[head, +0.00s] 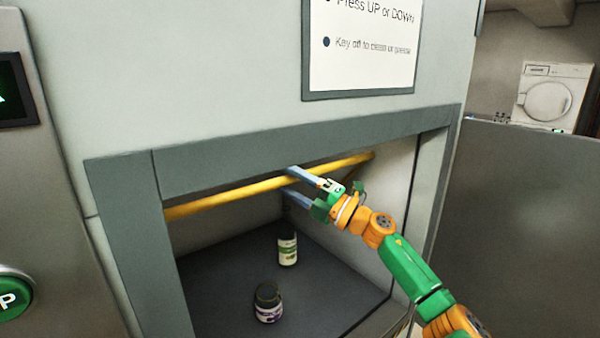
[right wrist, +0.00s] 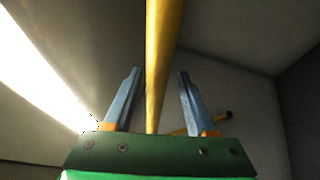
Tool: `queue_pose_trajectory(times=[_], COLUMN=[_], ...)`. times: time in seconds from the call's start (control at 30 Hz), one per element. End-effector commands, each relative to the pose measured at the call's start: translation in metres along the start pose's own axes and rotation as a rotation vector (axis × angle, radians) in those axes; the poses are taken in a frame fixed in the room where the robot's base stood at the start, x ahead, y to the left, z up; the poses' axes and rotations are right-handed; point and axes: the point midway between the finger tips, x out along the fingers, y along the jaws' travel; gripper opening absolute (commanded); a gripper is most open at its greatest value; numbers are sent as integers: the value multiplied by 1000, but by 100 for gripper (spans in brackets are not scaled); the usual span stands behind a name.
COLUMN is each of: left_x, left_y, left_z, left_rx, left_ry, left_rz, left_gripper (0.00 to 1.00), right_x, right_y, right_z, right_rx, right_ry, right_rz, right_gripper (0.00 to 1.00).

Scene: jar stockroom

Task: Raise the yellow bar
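The yellow bar (head: 235,196) runs across the upper part of the opening in the grey cabinet, rising toward the right. My right gripper (head: 287,181) is at the bar, right of its middle, with one finger above and one below. In the right wrist view the bar (right wrist: 161,60) passes between the two spread fingers of my right gripper (right wrist: 158,95), with gaps on both sides. The gripper is open. My left gripper is not in view.
Two jars stand on the dark floor inside the opening, one nearer (head: 268,302) and one farther back (head: 287,249). A green UP button (head: 12,298) is at the left. A sign (head: 362,50) hangs above the opening. A grey partition (head: 515,230) stands at the right.

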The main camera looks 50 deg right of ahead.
Motion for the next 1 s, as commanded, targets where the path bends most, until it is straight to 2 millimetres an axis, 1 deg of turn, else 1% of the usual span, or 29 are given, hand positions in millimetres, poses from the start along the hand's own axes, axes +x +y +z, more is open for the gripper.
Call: queue_pose_trajectory(times=[0.03, 0.1, 0.3, 0.5, 0.6, 1.0], left_x=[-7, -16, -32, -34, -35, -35], left_y=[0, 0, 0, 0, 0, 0], left_z=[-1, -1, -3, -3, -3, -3], left_rx=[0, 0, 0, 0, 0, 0], left_ry=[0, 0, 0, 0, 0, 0], left_rz=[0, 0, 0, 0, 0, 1], left_gripper=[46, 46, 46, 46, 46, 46], right_x=[-2, -6, -22, -36, -40, -41], right_y=[6, 12, 25, 36, 40, 42], right_z=[0, 2, 4, 6, 7, 7], right_rx=[0, 2, 0, -1, -1, -2], right_ry=[1, 1, 0, -1, -2, -3], right_rz=[-1, 0, -1, 3, 5, 9], right_gripper=[57, 57, 57, 57, 57, 57])
